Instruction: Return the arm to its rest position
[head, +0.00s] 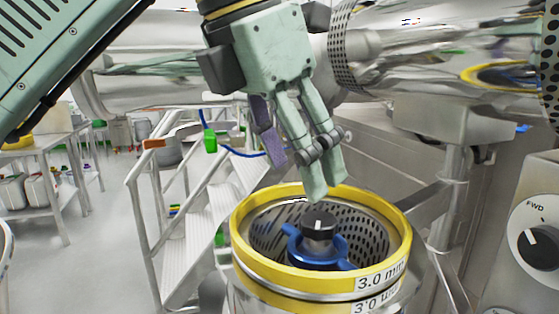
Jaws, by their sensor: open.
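My gripper (325,182), pale green with dark finger joints, hangs from the top centre of the head view with its fingers pointing down. It is open, with nothing seen between the fingers, which overlap from this side. The fingertips are above the back part of a yellow-rimmed round vessel (255,262) labelled 3.0 mm. Inside its perforated wall is a blue winged part (318,258) with a black knob (319,222) on top. The fingertips appear apart from the knob; the exact gap cannot be told. My arm reaches in from the upper left.
Shiny steel machinery (420,70) fills the back and upper right. A control panel (533,255) with a FWD dial stands at right. White steps (205,215) with handrails stand behind at left, with a shelf table (40,150) beyond. Grey floor is open at lower left.

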